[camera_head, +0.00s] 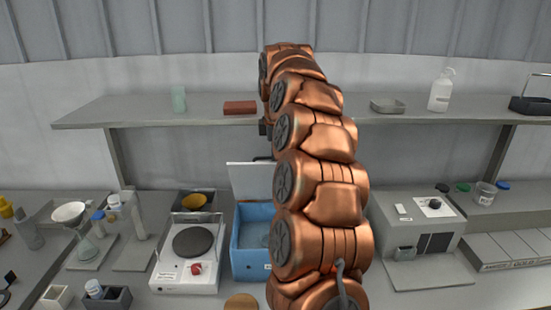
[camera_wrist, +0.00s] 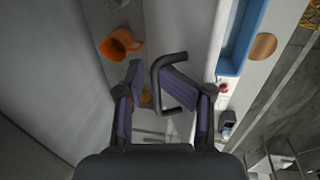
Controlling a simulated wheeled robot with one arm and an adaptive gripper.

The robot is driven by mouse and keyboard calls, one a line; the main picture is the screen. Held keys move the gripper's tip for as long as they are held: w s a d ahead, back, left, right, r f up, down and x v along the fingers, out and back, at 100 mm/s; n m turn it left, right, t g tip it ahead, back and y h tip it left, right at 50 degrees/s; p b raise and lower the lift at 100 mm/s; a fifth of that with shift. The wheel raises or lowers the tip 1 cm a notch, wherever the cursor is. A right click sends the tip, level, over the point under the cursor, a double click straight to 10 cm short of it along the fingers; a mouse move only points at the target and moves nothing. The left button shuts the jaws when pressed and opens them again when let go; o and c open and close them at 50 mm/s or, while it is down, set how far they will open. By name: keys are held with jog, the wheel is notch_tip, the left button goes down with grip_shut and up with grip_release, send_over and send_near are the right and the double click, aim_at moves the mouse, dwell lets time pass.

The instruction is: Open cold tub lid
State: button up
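The cold tub (camera_head: 245,262) is a blue box on the bench in the head view, left of my arm. Its white lid (camera_head: 248,182) stands raised at the tub's back edge, and the tub's inside shows. In the wrist view the lid (camera_wrist: 180,25) is a pale panel beside the blue tub wall (camera_wrist: 242,38). A dark bent handle (camera_wrist: 156,88) sticks out from the lid. My gripper (camera_wrist: 151,75) has one finger on each side of the handle bar, with a small gap visible at the left finger. In the head view my arm hides the gripper.
A white hot plate (camera_head: 188,270) stands just left of the tub. A grey instrument (camera_head: 420,245) is to the right. An orange cup (camera_wrist: 120,45) shows near the left finger.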

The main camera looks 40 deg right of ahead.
jog(key=shift+s+d+r, duration=0.15)
notch_tip(320, 180, up, 7)
jog(key=s+a, duration=0.1)
dwell(0.8)
jog(key=shift+a+r, duration=0.1)
